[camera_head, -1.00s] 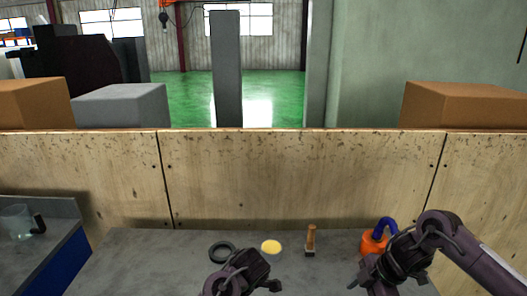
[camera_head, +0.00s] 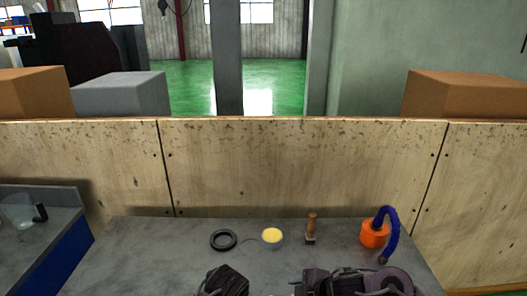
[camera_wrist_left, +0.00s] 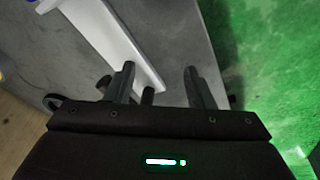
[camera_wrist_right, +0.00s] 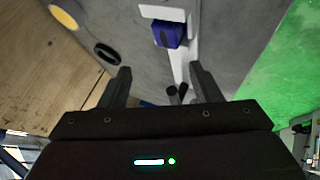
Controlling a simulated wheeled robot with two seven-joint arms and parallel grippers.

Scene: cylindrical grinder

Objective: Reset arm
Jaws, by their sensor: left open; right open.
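My left arm shows at the bottom centre of the head view as a dark wrist part; its fingertips are hidden there. In the left wrist view my left gripper (camera_wrist_left: 158,82) has its fingers apart and nothing between them. A white bar lies on the grey table beyond its left finger. My right arm shows at the bottom right of centre in the head view, with its fingers hard to make out. In the right wrist view my right gripper (camera_wrist_right: 160,78) is open and empty, with a white piece and a blue block (camera_wrist_right: 170,34) beyond it.
On the grey table (camera_head: 140,250) stand a black ring (camera_head: 223,240), a yellow-topped round dish (camera_head: 272,236), a wooden-handled brush (camera_head: 311,229) and an orange pot with a blue hose (camera_head: 374,234). A wooden panel (camera_head: 300,165) closes the back. A side bench (camera_head: 40,235) holds a clear beaker.

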